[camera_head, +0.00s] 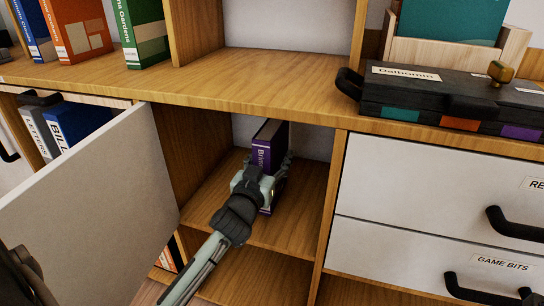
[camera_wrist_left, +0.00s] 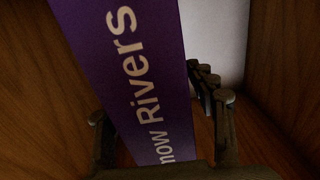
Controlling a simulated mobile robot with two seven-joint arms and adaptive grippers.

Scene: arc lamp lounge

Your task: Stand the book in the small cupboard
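The book (camera_head: 265,146) is purple with white spine lettering and stands about upright inside the small cupboard (camera_head: 296,212), spine facing out. Its lower end appears to be on the cupboard floor, partly hidden by my gripper. My left gripper (camera_head: 263,177) reaches into the cupboard with its fingers either side of the book. In the left wrist view the book (camera_wrist_left: 135,75) runs between the fingers of my left gripper (camera_wrist_left: 165,125), with gaps visible beside it, so the gripper looks open. The white cupboard door (camera_head: 95,205) is swung open to the left. My right gripper is not in view.
The wooden top (camera_head: 250,85) overhangs the cupboard. A black case (camera_head: 450,95) and upright binders (camera_head: 80,30) stand on it. White drawers (camera_head: 430,185) with black handles are at right. More binders (camera_head: 75,120) sit behind the open door.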

